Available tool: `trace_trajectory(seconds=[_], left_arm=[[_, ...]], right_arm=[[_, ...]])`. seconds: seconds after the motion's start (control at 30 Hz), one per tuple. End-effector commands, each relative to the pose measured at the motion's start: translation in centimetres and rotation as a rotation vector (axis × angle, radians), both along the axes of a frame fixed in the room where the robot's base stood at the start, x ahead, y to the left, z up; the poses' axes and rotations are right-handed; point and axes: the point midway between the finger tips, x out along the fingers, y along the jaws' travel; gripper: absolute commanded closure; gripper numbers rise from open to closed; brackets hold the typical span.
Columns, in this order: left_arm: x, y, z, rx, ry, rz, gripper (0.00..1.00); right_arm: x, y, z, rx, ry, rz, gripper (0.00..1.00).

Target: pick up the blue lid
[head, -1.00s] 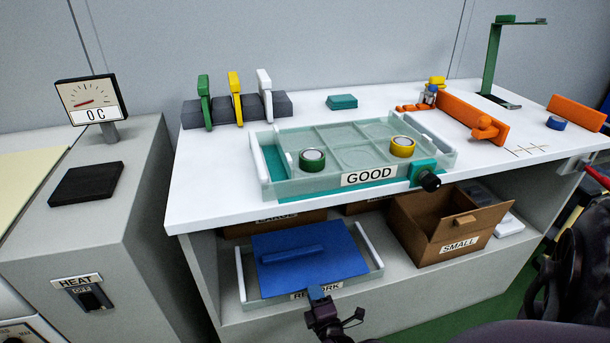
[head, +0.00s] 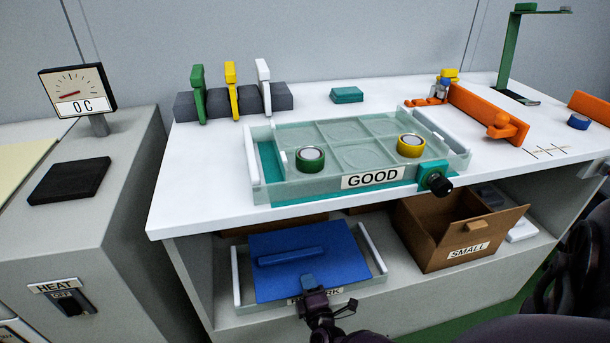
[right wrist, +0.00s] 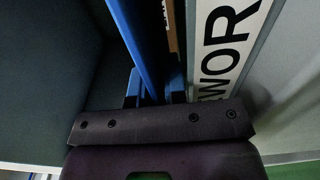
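The blue lid (head: 310,265) lies slightly tilted over the rework tray (head: 378,262) on the lower shelf, with a raised bar handle across it. My right gripper (head: 309,283) is at the lid's front edge, above the tray's label. In the right wrist view the lid (right wrist: 138,40) shows nearly edge-on and runs between the two blue fingers (right wrist: 155,88). The fingers look parted around its edge, with a small gap. Their tips are partly hidden by the gripper body. My left gripper is not in view.
The white table top (head: 195,190) overhangs the shelf just above the lid. On it stands the GOOD tray (head: 420,172) with a green and a yellow ring. An open cardboard box labelled SMALL (head: 475,232) stands right of the rework tray. A grey heater cabinet (head: 110,220) stands at left.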

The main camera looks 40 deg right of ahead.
Motion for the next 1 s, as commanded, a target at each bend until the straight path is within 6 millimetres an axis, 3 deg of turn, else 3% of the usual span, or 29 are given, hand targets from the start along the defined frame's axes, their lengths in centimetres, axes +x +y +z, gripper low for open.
trace_trajectory(seconds=[0.37,0.47,0.83,1.0], left_arm=[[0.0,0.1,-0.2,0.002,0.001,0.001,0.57],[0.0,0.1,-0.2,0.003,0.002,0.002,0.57],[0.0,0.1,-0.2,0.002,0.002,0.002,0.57],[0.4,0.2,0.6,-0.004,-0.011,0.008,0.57]], right_arm=[[0.2,0.1,0.0,0.000,-0.001,0.000,0.87],[0.2,0.1,0.0,0.000,0.000,0.000,1.00],[0.2,0.1,0.1,-0.001,-0.002,0.000,1.00],[0.5,0.1,1.2,0.001,-0.007,-0.001,1.00]])
